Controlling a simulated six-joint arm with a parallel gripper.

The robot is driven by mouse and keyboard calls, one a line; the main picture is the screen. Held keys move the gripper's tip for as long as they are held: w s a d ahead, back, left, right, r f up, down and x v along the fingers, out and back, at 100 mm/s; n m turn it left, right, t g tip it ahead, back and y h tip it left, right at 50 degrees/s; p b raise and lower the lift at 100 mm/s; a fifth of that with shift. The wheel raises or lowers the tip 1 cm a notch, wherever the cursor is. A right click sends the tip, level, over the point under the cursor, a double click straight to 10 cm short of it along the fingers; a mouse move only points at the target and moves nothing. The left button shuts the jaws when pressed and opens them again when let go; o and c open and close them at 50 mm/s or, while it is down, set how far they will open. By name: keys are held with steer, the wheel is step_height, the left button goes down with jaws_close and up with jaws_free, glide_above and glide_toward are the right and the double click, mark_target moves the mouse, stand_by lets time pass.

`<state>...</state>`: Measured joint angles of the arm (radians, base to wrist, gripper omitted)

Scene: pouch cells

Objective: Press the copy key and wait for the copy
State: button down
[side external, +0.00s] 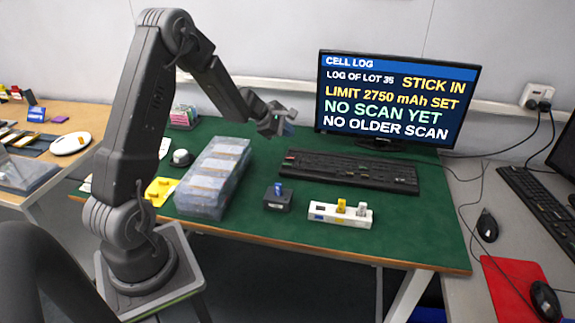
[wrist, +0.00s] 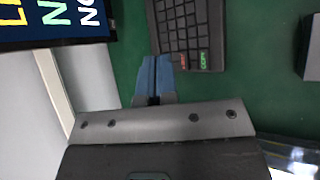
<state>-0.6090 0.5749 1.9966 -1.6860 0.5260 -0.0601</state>
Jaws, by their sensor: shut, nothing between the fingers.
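The black keyboard (side external: 350,171) lies on the green mat below the monitor. In the wrist view its near end (wrist: 190,30) shows a green-lettered key (wrist: 203,58), which seems to read COPY, beside a red-lettered key (wrist: 183,62). My gripper (side external: 286,128) is above the mat by the keyboard's left end; its blue fingers (wrist: 153,82) are shut and empty, just beside those keys in the picture. The height gap is hard to judge. The monitor (side external: 395,100) shows CELL LOG, lot 35, STICK IN, LIMIT 2750 mAh SET and NO OLDER SCAN.
A white hub (side external: 328,215) with a yellow stick and a black block (side external: 277,204) with a blue stick stand in front of the keyboard. A clear crate of pouch cells (side external: 215,175) and a yellow piece (side external: 160,191) are at left. The mat's front right is clear.

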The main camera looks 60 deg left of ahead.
mark_target(287, 165)
steer(key=shift+f, duration=0.1)
steer(key=shift+f, duration=4.3)
steer(key=shift+f, duration=0.15)
steer(key=shift+f, duration=0.25)
steer(key=shift+f, duration=0.4)
steer(key=shift+r, duration=0.8)
steer(key=shift+r, duration=2.5)
